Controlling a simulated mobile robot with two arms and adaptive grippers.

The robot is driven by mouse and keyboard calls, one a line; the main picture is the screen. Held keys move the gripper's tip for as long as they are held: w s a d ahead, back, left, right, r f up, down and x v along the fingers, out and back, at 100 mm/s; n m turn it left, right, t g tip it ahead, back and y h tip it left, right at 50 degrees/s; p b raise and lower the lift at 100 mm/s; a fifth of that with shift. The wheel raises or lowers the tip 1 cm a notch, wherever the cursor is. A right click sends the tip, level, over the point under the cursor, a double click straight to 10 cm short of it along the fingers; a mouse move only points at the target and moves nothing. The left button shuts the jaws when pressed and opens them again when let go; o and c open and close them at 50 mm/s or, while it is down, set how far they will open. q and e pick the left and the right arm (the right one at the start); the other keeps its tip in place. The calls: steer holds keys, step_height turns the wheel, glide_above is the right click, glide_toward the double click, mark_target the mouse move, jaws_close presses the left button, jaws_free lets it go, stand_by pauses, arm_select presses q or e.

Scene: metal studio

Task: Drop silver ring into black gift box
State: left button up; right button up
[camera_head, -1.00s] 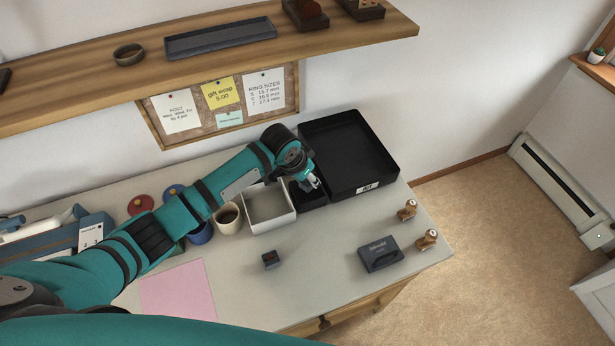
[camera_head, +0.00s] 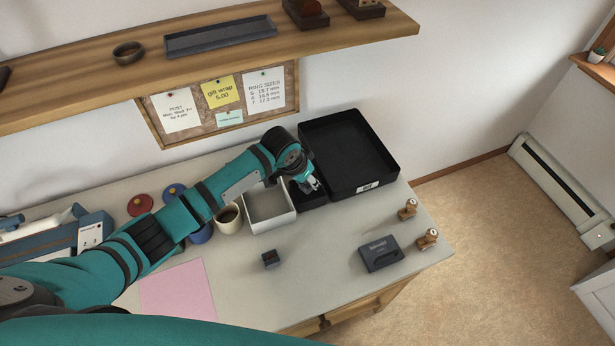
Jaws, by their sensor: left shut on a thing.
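My left gripper (camera_head: 315,185) reaches over a small open black box (camera_head: 310,203) between the pale grey open box and the large black tray. This small box appears to be the black gift box. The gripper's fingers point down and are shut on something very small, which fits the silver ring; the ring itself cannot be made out. The gripper and wrist hide part of the small box, so I cannot tell how far the fingertips are above or inside it. My right gripper is not in view.
A pale grey open box (camera_head: 268,223) and a cream cup (camera_head: 229,220) stand left of the gripper. A large black tray (camera_head: 388,178) is at its right. A small dark box (camera_head: 270,260), a grey case (camera_head: 381,254) and two wooden stands (camera_head: 427,240) sit in front. The front table is mostly clear.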

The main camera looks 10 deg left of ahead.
arm_select(q)
steer(key=o, duration=1)
steer(key=v, duration=1.2)
